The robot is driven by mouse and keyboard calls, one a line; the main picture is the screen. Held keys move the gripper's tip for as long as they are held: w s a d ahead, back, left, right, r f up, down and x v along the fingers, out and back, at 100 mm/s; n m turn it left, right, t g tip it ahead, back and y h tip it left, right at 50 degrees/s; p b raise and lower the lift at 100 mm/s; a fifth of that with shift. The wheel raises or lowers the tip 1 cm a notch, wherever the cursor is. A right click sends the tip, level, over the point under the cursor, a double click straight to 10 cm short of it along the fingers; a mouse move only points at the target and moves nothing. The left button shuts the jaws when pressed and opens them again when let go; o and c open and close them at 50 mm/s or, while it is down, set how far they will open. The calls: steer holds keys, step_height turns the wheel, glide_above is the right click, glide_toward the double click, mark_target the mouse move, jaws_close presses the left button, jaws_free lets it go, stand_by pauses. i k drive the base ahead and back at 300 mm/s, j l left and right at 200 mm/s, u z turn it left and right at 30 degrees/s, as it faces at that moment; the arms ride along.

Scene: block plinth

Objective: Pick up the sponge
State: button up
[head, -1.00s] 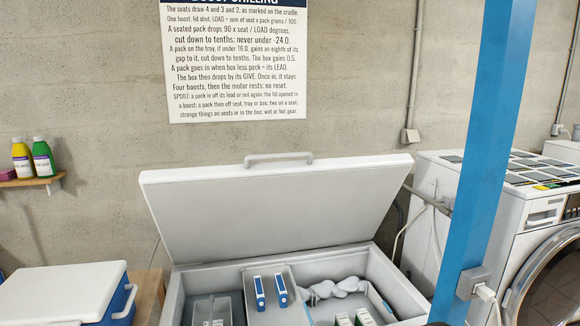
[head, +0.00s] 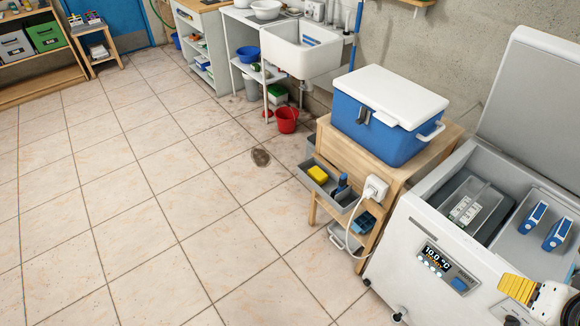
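A yellow block that looks like the sponge (head: 318,174) lies in a grey open bin (head: 313,187) on the side of the wooden stand. A dark blue item (head: 342,185) stands in the same bin, to its right. What appears to be my gripper (head: 512,286), yellow and ribbed on a white wrist, shows at the lower right in front of the open chest freezer. It is well apart from the sponge. It is partly cut off, and I cannot tell whether its fingers are open or shut.
The stand (head: 391,181) carries a blue and white cooler (head: 388,113). A white plug and cord (head: 376,188) hang beside the bin. The freezer (head: 425,228) stands at right. A red bucket (head: 287,120) is behind. The tiled floor (head: 150,220) at left is clear.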

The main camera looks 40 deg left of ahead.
mark_target(319, 176)
steer(key=u, duration=1.25)
